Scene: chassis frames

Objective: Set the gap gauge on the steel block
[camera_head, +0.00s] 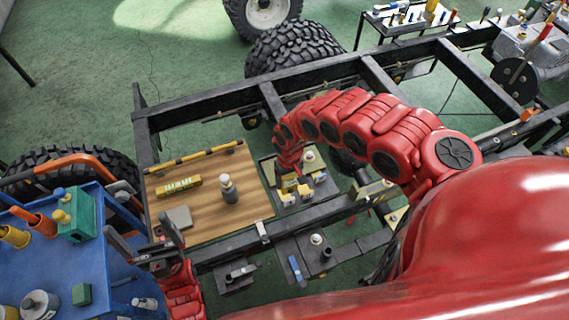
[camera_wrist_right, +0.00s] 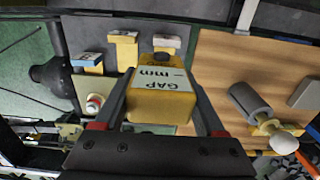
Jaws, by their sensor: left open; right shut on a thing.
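The gap gauge (camera_wrist_right: 162,98) is a yellow block with a white label reading "GAP – mm". In the right wrist view it sits between the two fingers of my right gripper (camera_wrist_right: 163,100), which is shut on it. In the head view my right gripper (camera_head: 289,172) is over the dark tray right of the wooden board, and the gauge is hard to pick out there. A flat grey block (camera_head: 179,217), seemingly the steel block, lies on the board's near left part. It also shows at the right wrist view's right edge (camera_wrist_right: 306,93). My left gripper (camera_head: 146,238) is open and empty near the board's left corner.
The wooden board (camera_head: 205,215) also holds a grey cylinder (camera_head: 229,190), a yellow labelled bar (camera_head: 178,186) and a long yellow rail (camera_head: 193,156). The dark tray (camera_head: 325,188) holds several small yellow pieces. A blue cart (camera_head: 110,275) stands at left. Black chassis rails surround the board.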

